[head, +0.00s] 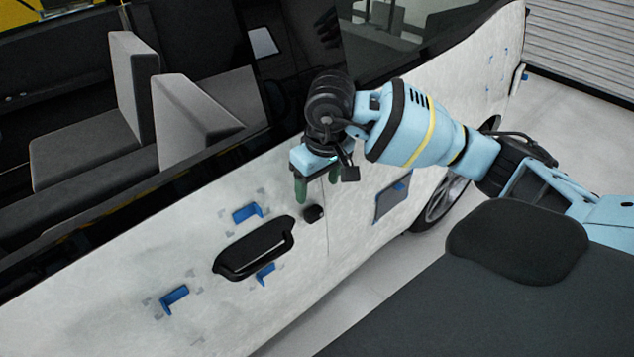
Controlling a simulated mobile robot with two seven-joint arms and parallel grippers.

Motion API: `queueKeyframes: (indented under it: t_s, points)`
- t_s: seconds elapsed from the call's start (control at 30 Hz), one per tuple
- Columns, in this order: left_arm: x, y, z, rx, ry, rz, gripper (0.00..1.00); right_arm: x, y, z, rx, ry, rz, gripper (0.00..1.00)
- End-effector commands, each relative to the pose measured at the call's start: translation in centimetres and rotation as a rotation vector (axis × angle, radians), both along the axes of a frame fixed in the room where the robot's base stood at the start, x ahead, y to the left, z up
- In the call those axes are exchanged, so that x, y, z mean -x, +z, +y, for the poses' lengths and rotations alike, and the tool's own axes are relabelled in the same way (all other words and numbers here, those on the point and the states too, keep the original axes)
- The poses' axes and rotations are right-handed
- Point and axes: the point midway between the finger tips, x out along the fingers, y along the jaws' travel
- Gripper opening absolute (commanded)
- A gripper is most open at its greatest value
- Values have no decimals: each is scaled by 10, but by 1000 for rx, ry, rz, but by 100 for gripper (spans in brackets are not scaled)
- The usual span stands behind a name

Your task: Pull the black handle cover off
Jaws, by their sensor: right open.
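The black door handle (253,250) sits on the white-wrapped car door, slanting up to the right. A small separate black cover piece (314,214) sits just beyond its upper right end, against the door. My right gripper (317,191) is open, with its greenish fingers pointing down just above this small piece. The fingers look apart from each other with nothing between them. I cannot tell whether either finger touches the piece. My left gripper is not in view.
Blue tabs (247,212) stick to the door around the handle, with another lower left (174,297). A grey square patch (391,202) with a blue tab is right of my gripper. The open car window and seats (165,115) are upper left. Grey floor (335,312) lies below the door.

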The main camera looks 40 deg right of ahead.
Motion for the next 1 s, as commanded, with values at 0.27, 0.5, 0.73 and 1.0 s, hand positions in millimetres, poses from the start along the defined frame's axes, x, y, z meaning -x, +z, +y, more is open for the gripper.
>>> queueKeyframes:
  t_s: [0.27,0.5,0.73,1.0]
  points:
    - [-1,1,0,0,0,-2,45,-2,-22,1,-4,-2,4,66]
    - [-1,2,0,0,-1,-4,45,-7,-56,2,-6,-1,3,66]
    - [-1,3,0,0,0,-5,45,-11,-75,2,-6,-2,1,66]
    - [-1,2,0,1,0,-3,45,-11,-78,2,-5,-2,0,66]
